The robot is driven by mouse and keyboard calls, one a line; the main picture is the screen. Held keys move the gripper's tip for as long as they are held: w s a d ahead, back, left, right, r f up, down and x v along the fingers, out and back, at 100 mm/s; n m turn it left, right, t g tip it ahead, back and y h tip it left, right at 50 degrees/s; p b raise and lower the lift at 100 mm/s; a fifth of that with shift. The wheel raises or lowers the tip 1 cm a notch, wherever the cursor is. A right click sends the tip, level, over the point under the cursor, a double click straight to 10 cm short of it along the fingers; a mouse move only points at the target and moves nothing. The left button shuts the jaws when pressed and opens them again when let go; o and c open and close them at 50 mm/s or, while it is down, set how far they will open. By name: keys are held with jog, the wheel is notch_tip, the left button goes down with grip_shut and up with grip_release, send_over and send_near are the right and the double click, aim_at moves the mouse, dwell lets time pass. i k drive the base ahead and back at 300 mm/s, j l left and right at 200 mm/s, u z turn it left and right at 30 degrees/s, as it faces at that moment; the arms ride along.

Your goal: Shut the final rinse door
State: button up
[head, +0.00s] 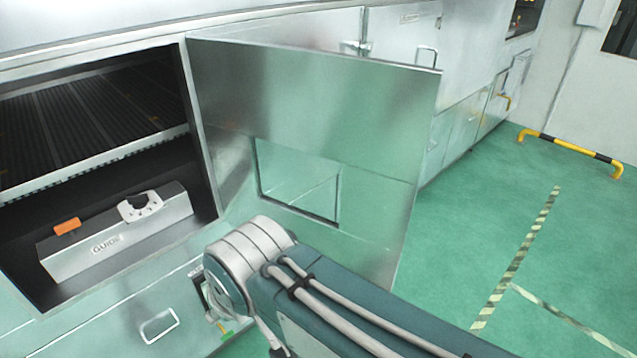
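A large brushed-metal door (330,110) with a small rectangular window (298,185) stands wide open, swung out to the right of a dark cabinet opening (100,185). Its hinge side is along the right edge of that opening. No label reading final rinse is legible on it. My arm reaches in from the lower right, and its elbow covers part of the door's lower edge. I cannot tell whether the arm touches the door.
Inside the opening are a slatted rack (85,110) and a grey box marked GUIDE (120,235) with an orange part. Closed panels with handles continue along the machine. A yellow-black floor barrier (570,147) stands at right. The green floor (480,220) right of the door is clear.

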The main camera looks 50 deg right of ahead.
aim_at(376, 117)
jog(key=k+l+u, duration=0.5)
jog(key=k+l, duration=0.2)
jog(key=l+u, duration=0.15)
jog(key=l, duration=0.25)
jog(key=k+l+u, duration=0.2)
jog(key=l, duration=0.25)
jog(key=l+u, duration=0.15)
jog(key=l, duration=0.25)
jog(key=k+l+u, duration=0.2)
jog(key=l, duration=0.2)
jog(key=i+l+u, duration=0.1)
jog(key=l, duration=0.4)
jog(key=i+l, duration=0.1)
jog(key=l, duration=0.4)
jog(key=k+z, duration=0.15)
jog(key=k, duration=0.4)
